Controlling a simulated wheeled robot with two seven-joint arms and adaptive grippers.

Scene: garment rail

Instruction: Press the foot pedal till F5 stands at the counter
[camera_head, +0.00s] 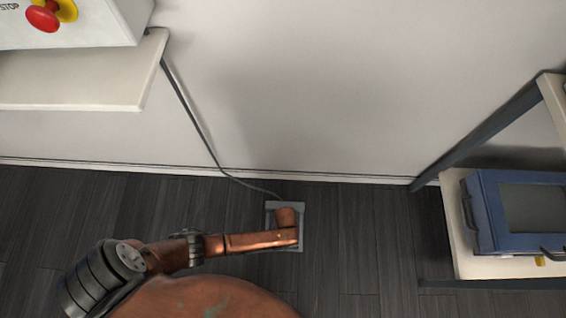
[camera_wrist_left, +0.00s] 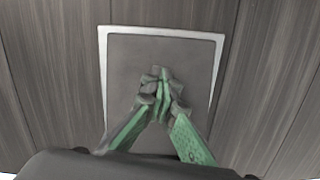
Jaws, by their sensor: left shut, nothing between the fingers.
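The foot pedal (camera_head: 300,211) is a grey square on the dark floor, with a cable at its back edge. In the left wrist view the pedal (camera_wrist_left: 190,55) shows as a dark grey plate with a pale rim. My left arm reaches over it from the left in the head view and covers its middle. My left gripper (camera_wrist_left: 163,84), with green fingers, is shut and empty over the middle of the plate. I cannot tell whether the fingertips touch it. My right gripper, F5 and the counter are not recognisable in these views.
A white box with a red stop button (camera_head: 43,18) stands on a pale shelf (camera_head: 75,82) at upper left. A dark cable (camera_head: 195,122) runs down the wall to the pedal. A blue case (camera_head: 515,215) sits on a rack at right. Bare floor lies between pedal and rack.

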